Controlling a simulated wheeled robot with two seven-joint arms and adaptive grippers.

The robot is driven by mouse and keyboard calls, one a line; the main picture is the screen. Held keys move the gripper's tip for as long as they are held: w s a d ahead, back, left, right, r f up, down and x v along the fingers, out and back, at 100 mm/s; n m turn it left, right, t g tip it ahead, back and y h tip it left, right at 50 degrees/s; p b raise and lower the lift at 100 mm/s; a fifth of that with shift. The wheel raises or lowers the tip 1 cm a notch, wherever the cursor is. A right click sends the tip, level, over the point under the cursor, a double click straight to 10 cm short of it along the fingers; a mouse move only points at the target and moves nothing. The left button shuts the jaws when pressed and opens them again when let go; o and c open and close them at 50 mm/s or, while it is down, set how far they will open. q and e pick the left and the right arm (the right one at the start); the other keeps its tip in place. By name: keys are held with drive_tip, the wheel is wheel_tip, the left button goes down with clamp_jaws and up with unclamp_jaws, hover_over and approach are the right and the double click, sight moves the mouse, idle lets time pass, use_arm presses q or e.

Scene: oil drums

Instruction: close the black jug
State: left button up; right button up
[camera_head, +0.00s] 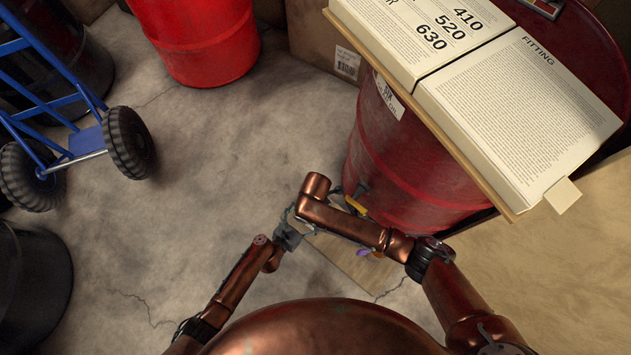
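No black jug can be made out clearly; my arms cover part of the floor in front of the red drum. My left gripper (288,237) is a small dark grey shape at the end of the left arm, low over the floor beside the drum. My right arm reaches in from the right, and its copper wrist ends just above and right of the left gripper. The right gripper's fingers are mostly hidden or merge with the dark parts there. I cannot tell whether either gripper is open or shut, or holds anything.
A dark red drum (415,165) with a yellow-handled tap (355,205) carries an open book (515,115). A wooden board (355,262) and a small purple thing (363,252) lie below. A blue hand truck (88,140), bright red drum (200,40) and black container (38,285) stand left. The middle floor is clear.

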drive_tip(key=c, duration=0.8)
drive_tip(key=o, duration=1.2)
drive_tip(key=shift+c, duration=0.2)
drive_tip(key=shift+r, duration=2.25)
drive_tip(key=shift+o, duration=0.7)
drive_tip(key=o, duration=0.4)
drive_tip(key=shift+o, duration=0.2)
wheel_tip(320, 180, up, 12)
